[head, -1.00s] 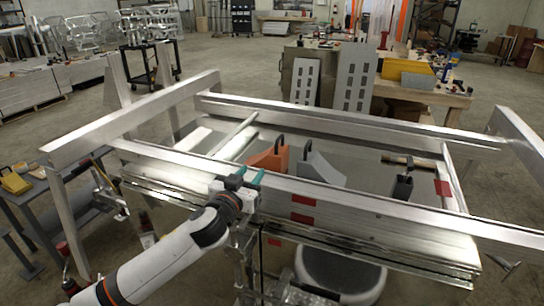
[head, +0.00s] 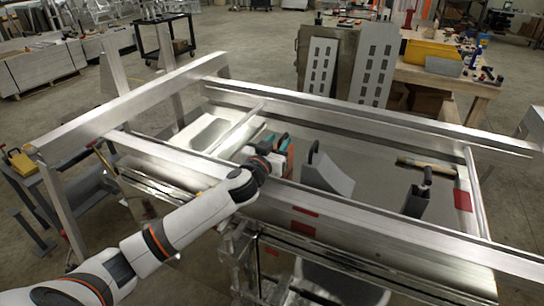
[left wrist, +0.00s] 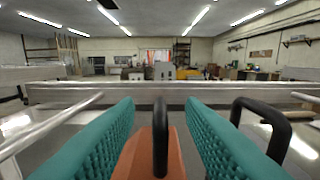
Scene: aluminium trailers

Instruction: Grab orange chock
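The orange chock (left wrist: 177,157) is in the left wrist view, low in the middle, with its black handle (left wrist: 160,132) standing upright. My left gripper (head: 276,143) is inside the trailer frame at the chock. Its two teal fingers, which also show in the left wrist view (left wrist: 160,125), stand on either side of the handle. Gaps show between the handle and both fingers, so the gripper is open. In the head view my gripper hides most of the chock; only a bit of orange shows (head: 290,160). My right gripper is not in view.
A grey chock (head: 327,174) with a black handle stands just right of my left gripper. A dark grey block (head: 415,202) and a hammer (head: 426,167) lie farther right. The aluminium near rail (head: 350,218) runs under my left arm; the far rail (head: 370,122) lies beyond.

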